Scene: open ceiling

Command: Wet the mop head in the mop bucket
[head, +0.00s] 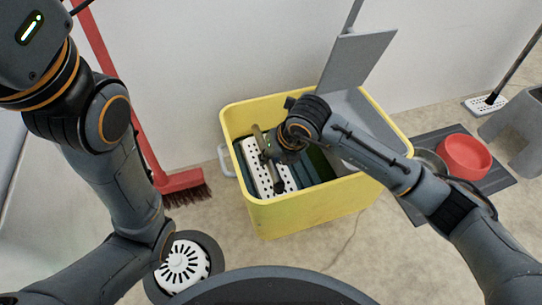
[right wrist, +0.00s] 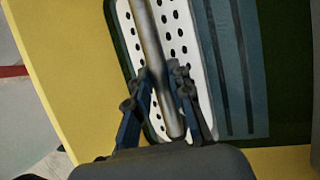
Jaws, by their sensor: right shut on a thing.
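The yellow mop bucket (head: 310,215) stands on the floor in the middle of the head view. A white plate with holes (head: 284,178) lies inside its left part; it also shows in the right wrist view (right wrist: 192,48). My right gripper (head: 268,152) is over the bucket. In the right wrist view, its fingers (right wrist: 160,92) are shut on a pale metal rod (right wrist: 150,40) that lies across the plate. I cannot tell whether rod and plate are joined, nor whether the plate touches water. My left arm is in the head view, but its gripper is not.
A grey wringer panel (head: 357,55) rises at the bucket's back. A red broom (head: 182,180) leans at the left. A white round drain-like piece (head: 183,268) is at lower left. A red bowl (head: 463,155) and another mop (head: 484,104) are at right.

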